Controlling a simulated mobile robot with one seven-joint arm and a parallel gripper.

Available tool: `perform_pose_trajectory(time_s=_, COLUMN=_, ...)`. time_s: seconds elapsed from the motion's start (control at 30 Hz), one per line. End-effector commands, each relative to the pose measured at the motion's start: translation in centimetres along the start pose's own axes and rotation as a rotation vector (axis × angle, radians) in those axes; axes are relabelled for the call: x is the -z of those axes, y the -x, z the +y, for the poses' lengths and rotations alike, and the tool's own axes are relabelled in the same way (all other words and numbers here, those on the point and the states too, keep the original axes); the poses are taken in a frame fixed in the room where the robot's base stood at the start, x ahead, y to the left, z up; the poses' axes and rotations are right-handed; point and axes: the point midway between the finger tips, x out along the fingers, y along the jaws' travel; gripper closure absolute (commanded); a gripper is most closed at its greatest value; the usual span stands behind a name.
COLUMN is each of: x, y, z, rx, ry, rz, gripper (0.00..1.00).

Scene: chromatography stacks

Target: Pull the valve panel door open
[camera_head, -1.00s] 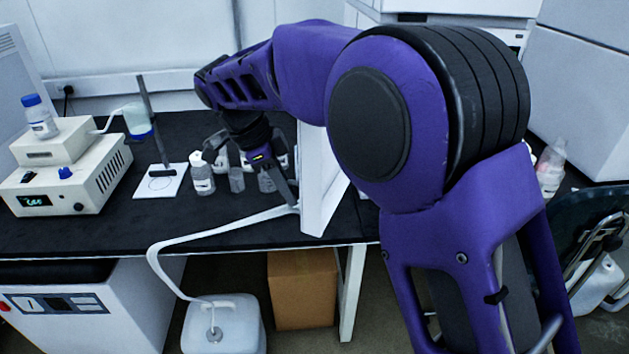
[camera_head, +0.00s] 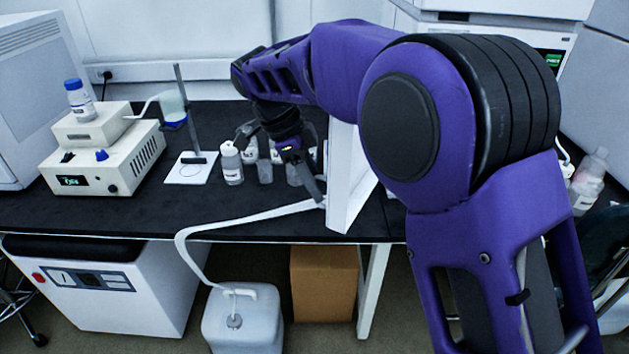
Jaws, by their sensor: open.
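The white valve panel door (camera_head: 350,190) shows as an upright white slab near the front edge of the black bench, just right of my gripper. It stands out toward the camera at an angle. My arm covers its upper right part and whatever lies behind it. My gripper (camera_head: 318,197) points down at the door's left side, with its fingers close to the door's lower left edge. I cannot tell whether a finger touches the door. The jaws are open, and the gap between them is hard to see. No handle is visible.
A white hose (camera_head: 215,228) runs from near the door's foot to a jug (camera_head: 243,325) on the floor. Small bottles (camera_head: 232,165) stand left of my gripper. A stand (camera_head: 194,165) and a beige instrument (camera_head: 105,160) are farther left. A carton (camera_head: 322,285) sits under the bench.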

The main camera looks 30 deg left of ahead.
Motion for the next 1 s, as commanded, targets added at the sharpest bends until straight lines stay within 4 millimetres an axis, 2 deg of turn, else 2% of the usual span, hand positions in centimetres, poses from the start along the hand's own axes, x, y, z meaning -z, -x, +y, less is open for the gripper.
perform_pose_trajectory(time_s=0.13, x=-0.1, y=0.4, z=0.0, rx=0.000, ry=0.001, rz=-0.001, gripper=0.58)
perform_pose_trajectory(time_s=0.27, x=-0.1, y=2.1, z=0.0, rx=0.003, ry=0.002, rz=-0.002, gripper=0.58)
perform_pose_trajectory(time_s=0.6, x=-0.1, y=10.3, z=-0.1, rx=0.003, ry=0.001, rz=-0.002, gripper=0.58)
perform_pose_trajectory(time_s=0.8, x=0.1, y=14.6, z=-0.1, rx=0.002, ry=0.000, rz=-0.001, gripper=0.58)
perform_pose_trajectory(time_s=1.0, x=-0.1, y=16.4, z=-0.1, rx=0.002, ry=-0.001, rz=0.000, gripper=0.58)
